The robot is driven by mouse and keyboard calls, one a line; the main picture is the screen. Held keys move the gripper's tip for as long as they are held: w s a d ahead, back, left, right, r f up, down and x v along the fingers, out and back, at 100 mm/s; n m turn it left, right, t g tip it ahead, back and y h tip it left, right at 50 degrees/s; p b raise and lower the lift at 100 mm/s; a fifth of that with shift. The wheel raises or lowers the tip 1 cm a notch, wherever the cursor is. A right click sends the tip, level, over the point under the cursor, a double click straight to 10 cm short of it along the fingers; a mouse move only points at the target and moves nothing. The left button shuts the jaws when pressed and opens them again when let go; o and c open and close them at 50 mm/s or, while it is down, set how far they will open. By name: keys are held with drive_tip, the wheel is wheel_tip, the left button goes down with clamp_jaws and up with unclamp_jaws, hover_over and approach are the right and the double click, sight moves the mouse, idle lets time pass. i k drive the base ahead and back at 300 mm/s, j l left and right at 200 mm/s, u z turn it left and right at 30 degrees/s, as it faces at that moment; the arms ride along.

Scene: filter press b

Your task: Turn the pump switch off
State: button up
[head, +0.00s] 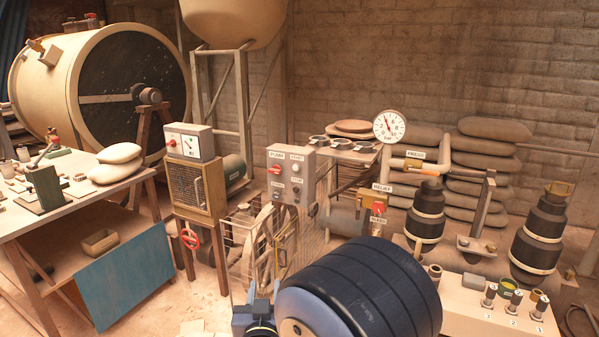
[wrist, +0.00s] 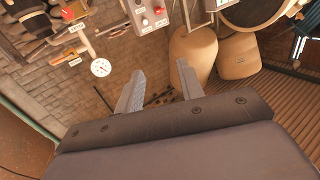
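A grey control box (head: 297,177) stands on a post at the middle of the head view. Its upper left label appears to read PUMP, with a red switch (head: 274,170) below it. The switch's exact setting is too small to tell. Other labels and knobs sit beside and below it. In the wrist view, a grey box with a red knob (wrist: 159,10), apparently the same one, shows at the top edge, partly cut off. My gripper (wrist: 158,78) is open and empty, its two fingers apart, with the box beyond the fingertips. I cannot make out my gripper in the head view.
Another grey box (head: 190,142) with a red switch stands to the left on a caged stand (head: 198,188). A spoked wheel (head: 265,245) and mesh are below the control box. A gauge (head: 389,126), pipes and a red relief valve (head: 378,208) are to the right. A workbench (head: 75,205) stands left.

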sight(276, 170)
drive_tip(key=i+j+z, duration=0.85)
drive_tip(key=j, duration=0.2)
drive_tip(key=i+j, duration=0.15)
drive_tip(key=j, duration=0.15)
drive_tip(key=i+j, duration=0.1)
drive_tip(key=j, duration=0.25)
drive_tip(key=i+j+z, duration=0.1)
drive_tip(key=j, duration=0.2)
drive_tip(key=i+j, duration=0.15)
drive_tip(key=j, duration=0.2)
